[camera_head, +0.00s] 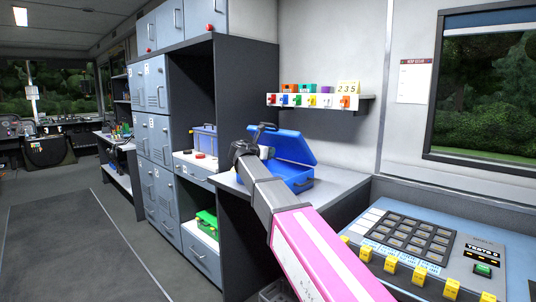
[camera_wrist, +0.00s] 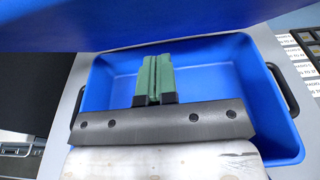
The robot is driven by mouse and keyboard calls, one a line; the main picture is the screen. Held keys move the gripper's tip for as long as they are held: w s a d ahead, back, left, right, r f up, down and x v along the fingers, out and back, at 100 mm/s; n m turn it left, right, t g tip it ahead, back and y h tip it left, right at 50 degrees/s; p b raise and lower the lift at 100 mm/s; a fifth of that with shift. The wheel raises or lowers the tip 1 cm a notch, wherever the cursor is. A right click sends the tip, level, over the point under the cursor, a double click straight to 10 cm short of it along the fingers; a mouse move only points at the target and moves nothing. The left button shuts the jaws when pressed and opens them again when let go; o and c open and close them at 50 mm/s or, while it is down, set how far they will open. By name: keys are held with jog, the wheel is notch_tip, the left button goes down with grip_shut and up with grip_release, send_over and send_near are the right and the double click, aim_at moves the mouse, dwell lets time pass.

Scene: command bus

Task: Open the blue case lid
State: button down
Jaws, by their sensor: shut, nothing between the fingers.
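The blue case (camera_head: 299,180) stands on the grey counter, with black handles at its ends. Its lid (camera_head: 292,146) is raised and tilted, so the case stands open. In the wrist view the inside of the case (camera_wrist: 215,78) shows blue, and the part in view is empty. The lid's blue underside (camera_wrist: 130,22) fills the top of that view. My gripper (camera_wrist: 154,58) has its green fingertips together with nothing between them, over the open case. In the head view my dark gripper (camera_head: 246,150) is at the left of the lid; whether it touches the lid I cannot tell.
A shelf (camera_head: 318,101) with small coloured items is on the wall above. A button panel (camera_head: 415,243) is at the right front. Grey lockers (camera_head: 152,87) and a cabinet holding a blue-grey box (camera_head: 203,140) and a green case (camera_head: 206,222) stand left. The floor at left is clear.

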aim_at(278, 145)
jog(key=shift+w+d+r, duration=0.2)
jog(key=shift+w+d, duration=0.65)
jog(key=shift+w, duration=0.15)
jog(key=shift+w+d+r, duration=0.25)
jog(key=shift+w+d, duration=0.6)
jog(key=shift+w, duration=0.1)
jog(key=shift+w+d+r, duration=0.2)
jog(key=shift+w+d, duration=0.65)
jog(key=shift+w, duration=0.15)
jog(key=f+v, duration=0.2)
jog(key=v, duration=1.1)
jog(key=f+v, duration=0.2)
jog(key=v, duration=1)
jog(key=shift+s+a, duration=0.4)
jog(key=shift+s, duration=0.2)
